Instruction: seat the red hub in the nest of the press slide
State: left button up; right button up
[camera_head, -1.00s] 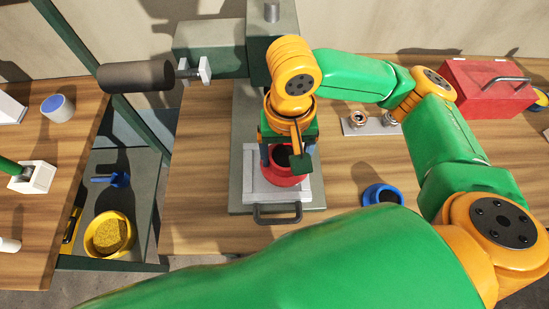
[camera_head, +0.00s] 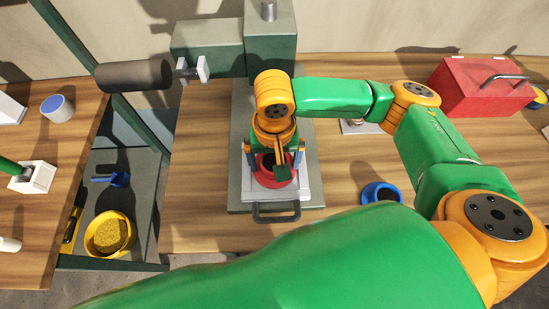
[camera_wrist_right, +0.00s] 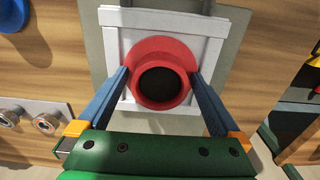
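The red hub (camera_head: 268,181), a ring with a dark opening, is on the pale square press slide (camera_head: 309,194), under the press. In the right wrist view the hub (camera_wrist_right: 160,55) looks upright and roughly centred on the slide (camera_wrist_right: 113,95). It covers the nest, so I cannot tell how deep it sits. My right gripper (camera_head: 275,165) is over the hub. Its blue fingers are spread, with the tips (camera_wrist_right: 160,76) on either side of the hub; I cannot tell whether they touch it. My left gripper is not in view.
The slide has a dark handle (camera_head: 277,215) at the front. A yellow bowl (camera_head: 91,239) and blue scoop (camera_head: 121,179) are on a lower shelf at left. Table front right is partly hidden by my arm.

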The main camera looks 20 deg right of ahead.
aim_at(274, 163)
notch_tip(274, 163, up, 12)
jog(key=shift+r+p, duration=0.15)
jog(key=shift+p, duration=0.2)
dwell(0.4)
